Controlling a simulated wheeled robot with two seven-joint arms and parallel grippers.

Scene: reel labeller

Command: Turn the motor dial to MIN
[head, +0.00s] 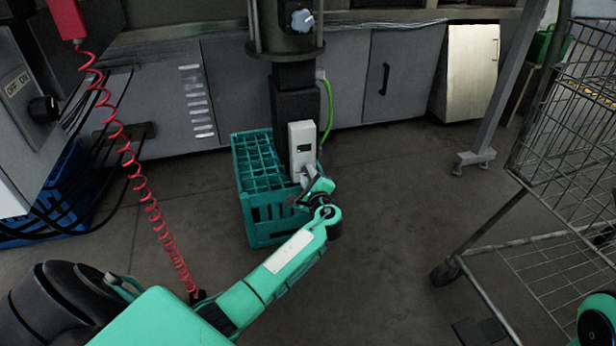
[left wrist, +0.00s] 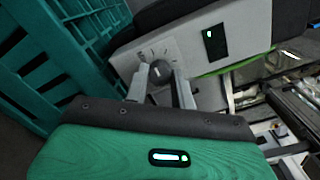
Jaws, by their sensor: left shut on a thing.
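The motor control box (head: 301,137) is a pale upright box with a small dark display, mounted low on a black post. My left gripper (head: 307,178) reaches its lower front, where the gripper covers the dial in the head view. In the left wrist view the box (left wrist: 190,45) shows its green-lit display, and the grey round dial (left wrist: 159,70) sits between the two fingers with scale marks around it. My left gripper (left wrist: 161,84) is shut on the dial. The scale lettering is too small to read, so the dial's setting cannot be told. My right gripper is out of view.
A red coiled cable (head: 140,180) hangs at left, near a switch panel (head: 20,90). A wire cart (head: 540,230) stands at right. A green cable (head: 328,105) runs behind the box. Floor between is clear.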

